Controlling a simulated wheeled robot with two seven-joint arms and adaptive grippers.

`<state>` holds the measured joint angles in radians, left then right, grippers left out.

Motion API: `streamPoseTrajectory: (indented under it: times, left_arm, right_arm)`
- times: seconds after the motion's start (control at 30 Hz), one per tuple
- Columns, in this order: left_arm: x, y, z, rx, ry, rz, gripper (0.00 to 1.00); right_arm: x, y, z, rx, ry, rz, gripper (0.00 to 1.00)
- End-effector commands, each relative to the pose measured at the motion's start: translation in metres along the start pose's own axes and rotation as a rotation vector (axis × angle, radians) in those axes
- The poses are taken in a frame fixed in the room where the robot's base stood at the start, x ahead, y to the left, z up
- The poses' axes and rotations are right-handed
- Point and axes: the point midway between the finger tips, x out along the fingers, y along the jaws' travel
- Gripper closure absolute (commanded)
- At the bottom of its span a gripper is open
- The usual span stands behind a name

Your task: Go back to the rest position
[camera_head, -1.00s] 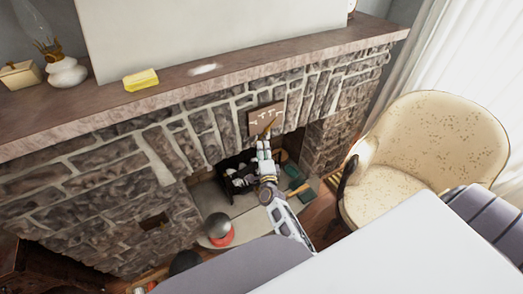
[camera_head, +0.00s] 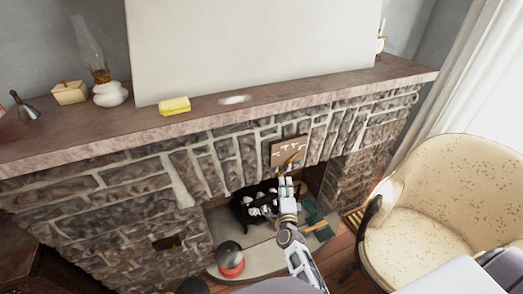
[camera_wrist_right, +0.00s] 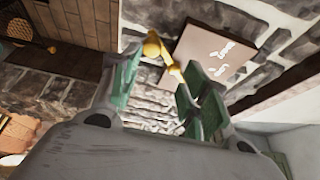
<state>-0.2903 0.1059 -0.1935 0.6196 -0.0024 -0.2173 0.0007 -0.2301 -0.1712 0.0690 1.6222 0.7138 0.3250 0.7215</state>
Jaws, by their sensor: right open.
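My right gripper (camera_head: 286,186) is in front of the stone fireplace, just below a small brown plaque (camera_head: 289,151) on the stonework. In the right wrist view its green-padded fingers (camera_wrist_right: 155,88) are spread with a gap between them. A yellow brass piece (camera_wrist_right: 160,50) shows beyond the fingertips, beside the plaque, which also shows in this view (camera_wrist_right: 212,55). I cannot tell whether a finger touches the brass piece. My left gripper is not in view.
The mantel (camera_head: 330,92) holds a yellow block (camera_head: 174,106), an oil lamp (camera_head: 110,93) and a small box (camera_head: 70,92). A cream armchair (camera_head: 425,205) stands at the right. A red-based round object (camera_head: 230,262) sits on the hearth below. Open floor between hearth and chair is narrow.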

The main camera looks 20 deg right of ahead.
Motion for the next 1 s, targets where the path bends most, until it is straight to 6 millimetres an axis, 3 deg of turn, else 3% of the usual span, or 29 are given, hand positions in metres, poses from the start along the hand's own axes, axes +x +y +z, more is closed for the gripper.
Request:
streamPoseTrajectory:
  times: [0.03,1.0]
  left_arm:
    - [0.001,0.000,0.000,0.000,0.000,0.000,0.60]
    - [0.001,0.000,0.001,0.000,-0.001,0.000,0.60]
  right_arm:
    - [-0.015,0.020,0.019,0.022,-0.014,0.041,0.55]
    - [0.045,0.013,0.021,0.025,-0.015,0.027,0.55]
